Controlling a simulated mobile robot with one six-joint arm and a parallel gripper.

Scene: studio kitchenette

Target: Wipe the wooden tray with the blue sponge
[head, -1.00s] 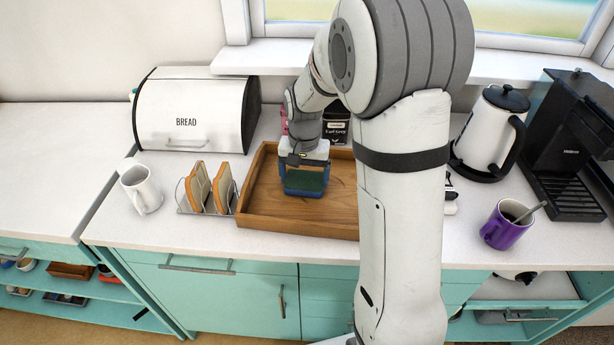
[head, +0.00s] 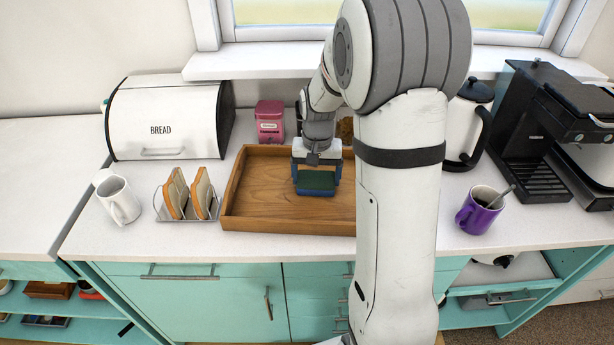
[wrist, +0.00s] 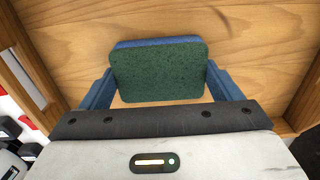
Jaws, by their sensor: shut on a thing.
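The wooden tray (head: 262,195) lies on the counter, and its bare bottom fills much of the wrist view (wrist: 250,45). My gripper (head: 316,182) is over the middle of the tray, with its blue fingers shut on the sponge. The sponge (wrist: 158,72) has a dark green face towards the wrist camera and a blue edge. It also shows low between the fingers in the head view (head: 316,180). I cannot tell whether the sponge touches the tray bottom. My arm hides the tray's right part.
Left of the tray stand a toast rack with bread (head: 188,196), a white mug (head: 119,200) and a bread box (head: 165,118). A pink tin (head: 269,122) is behind it. Right are a purple mug (head: 482,210), a white kettle (head: 462,125) and a coffee machine (head: 530,135).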

